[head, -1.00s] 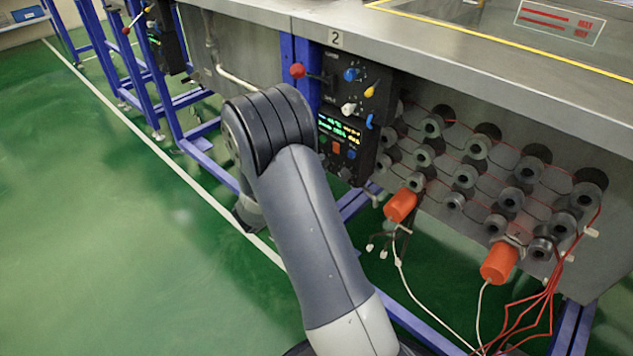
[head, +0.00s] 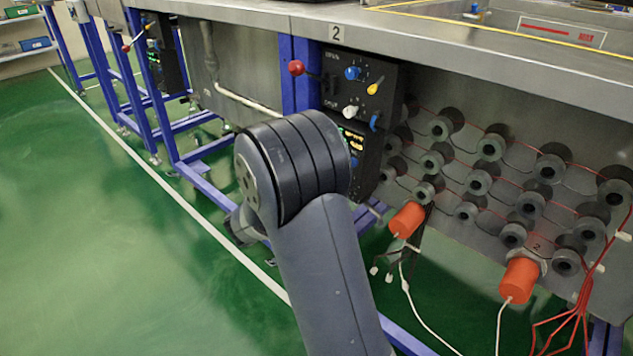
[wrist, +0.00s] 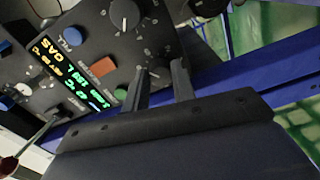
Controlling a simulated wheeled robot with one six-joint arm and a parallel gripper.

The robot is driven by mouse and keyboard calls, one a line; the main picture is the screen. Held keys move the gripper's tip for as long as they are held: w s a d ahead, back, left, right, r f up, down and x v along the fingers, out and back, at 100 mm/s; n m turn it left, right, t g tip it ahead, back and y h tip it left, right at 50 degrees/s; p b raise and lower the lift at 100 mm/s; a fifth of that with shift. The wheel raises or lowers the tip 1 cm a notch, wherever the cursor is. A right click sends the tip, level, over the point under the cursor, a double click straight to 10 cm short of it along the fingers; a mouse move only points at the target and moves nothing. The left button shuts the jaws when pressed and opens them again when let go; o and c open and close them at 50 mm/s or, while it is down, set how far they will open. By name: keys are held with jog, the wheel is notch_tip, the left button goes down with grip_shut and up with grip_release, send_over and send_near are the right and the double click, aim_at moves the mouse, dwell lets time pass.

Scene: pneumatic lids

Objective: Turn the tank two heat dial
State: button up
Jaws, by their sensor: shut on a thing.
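The black control panel (head: 365,95) of tank two hangs under the bench edge, beside a "2" plate (head: 336,32). In the wrist view the panel (wrist: 45,100) looks turned, with a lit display (wrist: 62,72) and a dial with a white pointer (wrist: 125,15). My gripper (wrist: 161,76) is at the panel's edge, its two fingers on either side of a small dark dial (wrist: 160,68) and shut on it. Labels are too blurred to tell which dial is the heat dial.
A red-ball lever (head: 296,68) sticks out left of the panel, next to a blue post (head: 300,95). Blue, yellow and white knobs sit on the upper panel. Orange plugs (head: 407,219) with hanging cables are at right. Green floor (head: 130,250) is open at left.

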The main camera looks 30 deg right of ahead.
jog(key=shift+f, duration=0.1)
jog(key=o, duration=0.7)
jog(key=p+v, duration=0.3)
jog(key=v, duration=0.8)
jog(key=b+x, duration=0.2)
jog(key=x, duration=0.9)
